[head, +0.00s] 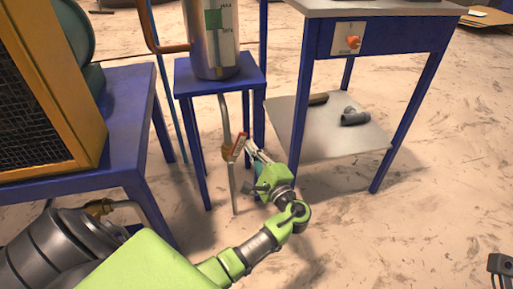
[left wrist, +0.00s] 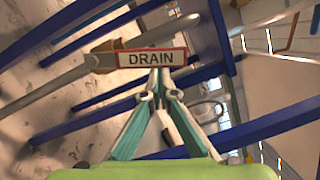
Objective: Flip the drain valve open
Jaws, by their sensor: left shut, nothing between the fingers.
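The drain valve sits on a thin vertical pipe below the small blue stand, with a brass-coloured body (head: 227,153) and a red-edged handle (head: 238,147). In the left wrist view, a red-bordered plate reading DRAIN (left wrist: 139,60) lies across the pipe, just beyond my fingertips. My left gripper (head: 249,147) is shut and empty, with its tips close beside the handle. In the left wrist view its fingers (left wrist: 160,78) meet at the lower edge of the plate; I cannot tell whether they touch it. A dark piece at the lower right edge of the head view may be my right gripper (head: 501,266), mostly cut off.
The blue stand (head: 240,80) carries a metal cylinder (head: 211,50), and its legs stand close around the pipe. A blue table (head: 322,40) with an orange knob (head: 353,42) and a lower shelf (head: 300,142) is to the right.

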